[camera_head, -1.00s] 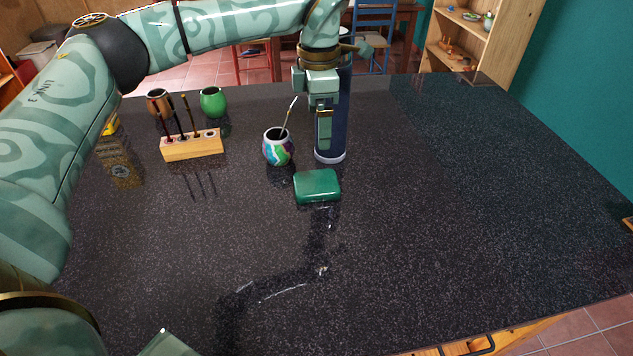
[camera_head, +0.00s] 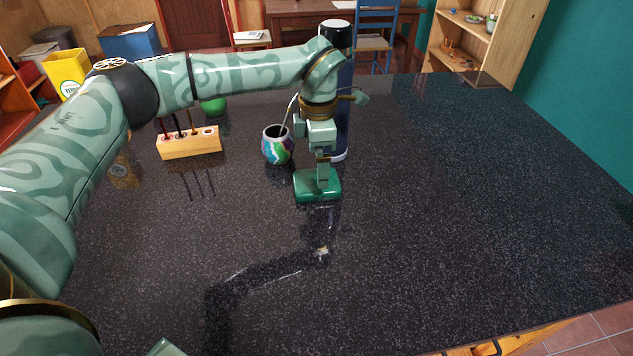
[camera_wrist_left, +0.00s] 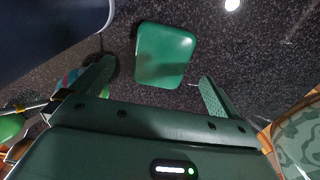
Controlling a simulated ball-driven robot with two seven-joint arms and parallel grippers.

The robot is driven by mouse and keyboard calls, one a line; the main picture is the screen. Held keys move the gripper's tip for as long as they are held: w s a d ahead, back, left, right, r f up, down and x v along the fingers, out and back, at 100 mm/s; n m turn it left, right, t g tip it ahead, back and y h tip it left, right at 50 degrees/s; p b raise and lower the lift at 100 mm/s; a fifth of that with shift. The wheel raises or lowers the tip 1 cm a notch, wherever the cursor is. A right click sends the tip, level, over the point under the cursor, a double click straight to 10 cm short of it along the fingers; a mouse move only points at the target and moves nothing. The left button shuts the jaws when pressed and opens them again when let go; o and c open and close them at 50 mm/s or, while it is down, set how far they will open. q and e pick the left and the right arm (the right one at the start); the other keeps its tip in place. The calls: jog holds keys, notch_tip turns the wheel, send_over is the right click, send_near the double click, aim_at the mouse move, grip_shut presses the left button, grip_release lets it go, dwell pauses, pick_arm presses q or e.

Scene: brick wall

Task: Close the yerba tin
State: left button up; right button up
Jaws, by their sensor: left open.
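A green rounded box (camera_head: 307,190), which I take for the yerba tin, lies on the dark table near the middle. Its smooth green top fills the upper middle of the wrist view (camera_wrist_left: 165,53). I cannot tell whether its lid is fully seated. My left gripper (camera_head: 323,184) points down over the tin and hides part of its top. In the wrist view the left gripper (camera_wrist_left: 155,85) is open, with nothing between its fingers; the tin shows beyond them. Contact with the tin is unclear. My right gripper is not in view.
A dark cylinder with a pale base (camera_head: 341,140) stands right behind my left gripper. A colourful mate cup (camera_head: 277,148) with a straw stands to its left.

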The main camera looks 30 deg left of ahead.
aim_at(316, 180)
pick_arm(q)
jog(key=f, duration=0.1)
jog(key=f+b, duration=0.1)
jog(key=f, duration=0.3)
jog(key=shift+s+a+f, duration=0.1)
jog(key=shift+s, duration=0.15)
jog(key=c, duration=1)
